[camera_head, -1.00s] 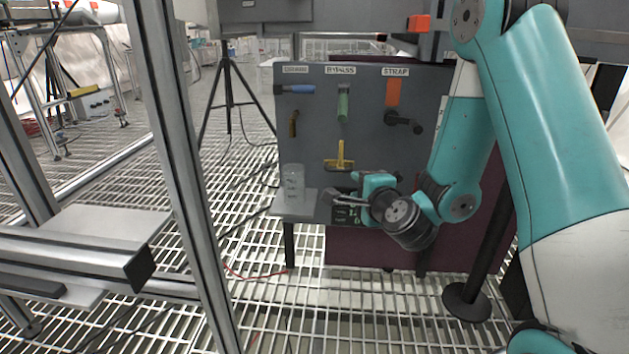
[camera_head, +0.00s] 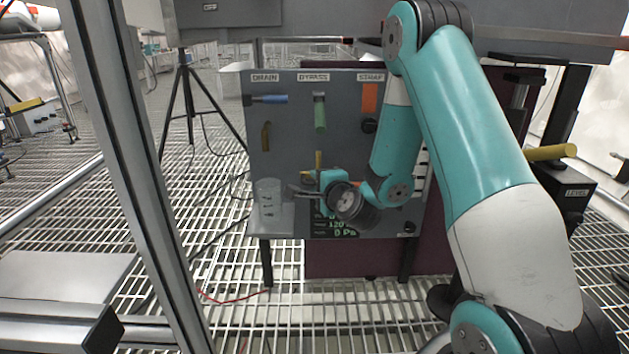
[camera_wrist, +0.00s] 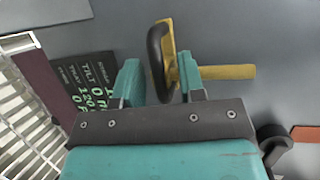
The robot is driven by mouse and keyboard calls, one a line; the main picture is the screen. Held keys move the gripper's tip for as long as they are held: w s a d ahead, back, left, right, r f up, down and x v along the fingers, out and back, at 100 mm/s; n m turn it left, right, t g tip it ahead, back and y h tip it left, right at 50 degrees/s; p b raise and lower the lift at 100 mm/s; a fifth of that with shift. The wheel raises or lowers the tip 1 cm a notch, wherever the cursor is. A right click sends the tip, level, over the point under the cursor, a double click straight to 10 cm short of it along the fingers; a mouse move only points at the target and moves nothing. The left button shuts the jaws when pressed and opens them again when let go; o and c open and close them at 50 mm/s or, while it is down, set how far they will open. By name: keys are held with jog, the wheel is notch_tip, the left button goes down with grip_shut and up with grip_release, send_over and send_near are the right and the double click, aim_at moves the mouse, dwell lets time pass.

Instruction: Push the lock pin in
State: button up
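A yellow T-shaped piece (camera_head: 319,160) on the grey panel is mostly hidden by my gripper in the head view. In the wrist view, its flat bar (camera_wrist: 170,45) and its stem (camera_wrist: 230,72) show clearly. No label is visible here, so I cannot tell which part is the lock pin. My gripper (camera_wrist: 163,80) is open, with its teal fingers on either side of the loop and bar. Contact cannot be told. In the head view, my gripper (camera_head: 312,182) is at the panel's lower middle.
The panel (camera_head: 290,140) also bears a blue handle (camera_head: 268,99), a green handle (camera_head: 319,115) and an orange strap handle (camera_head: 369,98). A clear beaker (camera_head: 268,190) stands on a small shelf close left of my gripper. A metal frame post (camera_head: 130,150) stands at left.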

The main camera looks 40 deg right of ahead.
jog(key=shift+a, duration=0.15)
jog(key=shift+w, duration=0.1)
grip_shut()
jog(key=shift+r, duration=0.15)
notch_tip(320, 180, up, 3)
jog(key=p, duration=0.3)
jog(key=shift+r+p, duration=0.2)
jog(key=shift+p, duration=0.15)
jog(key=shift+f, duration=0.1)
grip_release()
